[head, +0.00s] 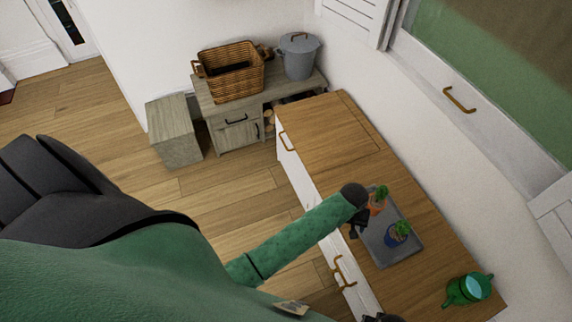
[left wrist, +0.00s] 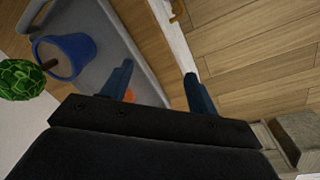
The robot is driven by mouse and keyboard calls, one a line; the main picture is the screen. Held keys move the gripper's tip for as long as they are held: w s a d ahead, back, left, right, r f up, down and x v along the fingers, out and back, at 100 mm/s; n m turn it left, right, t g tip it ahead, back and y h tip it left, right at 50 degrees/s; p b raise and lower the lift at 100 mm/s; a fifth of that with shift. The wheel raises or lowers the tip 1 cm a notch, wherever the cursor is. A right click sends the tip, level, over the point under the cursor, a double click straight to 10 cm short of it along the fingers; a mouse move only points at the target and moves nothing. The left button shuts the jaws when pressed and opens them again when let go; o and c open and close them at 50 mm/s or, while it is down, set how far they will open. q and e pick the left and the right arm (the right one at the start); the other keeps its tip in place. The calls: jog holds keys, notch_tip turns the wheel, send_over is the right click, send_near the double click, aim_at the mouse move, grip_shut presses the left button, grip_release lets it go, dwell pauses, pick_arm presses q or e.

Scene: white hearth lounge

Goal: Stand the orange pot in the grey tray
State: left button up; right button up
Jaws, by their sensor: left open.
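The orange pot (head: 376,208) with its green plant is at the far end of the grey tray (head: 388,259) on the wooden counter, and looks upright and inside the rim. My left gripper (head: 357,227) is open and empty, close beside the pot at the tray's left edge. In the left wrist view, the open left gripper (left wrist: 156,82) hides most of the orange pot (left wrist: 129,96); only a small orange patch shows beside one finger. I cannot tell whether that finger touches it. My right gripper is not recognisable in either view.
A blue pot (head: 392,240) with a plant stands in the same tray. A green watering can (head: 468,289) is near the counter's front right. The wooden counter (head: 330,140) is clear behind the tray. A wicker basket (head: 231,84) and grey lidded pot (head: 299,62) stand farther back.

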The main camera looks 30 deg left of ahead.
pick_arm(q)
jog(key=s+a+f+m, duration=0.1)
jog(key=s+a+f, duration=0.2)
jog(key=s, duration=0.5)
jog(key=s+a+f+m, duration=0.2)
jog(key=s+a+f, duration=0.1)
jog(key=s, duration=0.5)
jog(key=s+a+f+m+t, duration=0.1)
jog(key=s+a+f, duration=0.2)
jog(key=s+a, duration=0.2)
jog(key=s, duration=0.3)
jog(key=shift+a+y, duration=0.35)
jog(key=shift+y, duration=0.05)
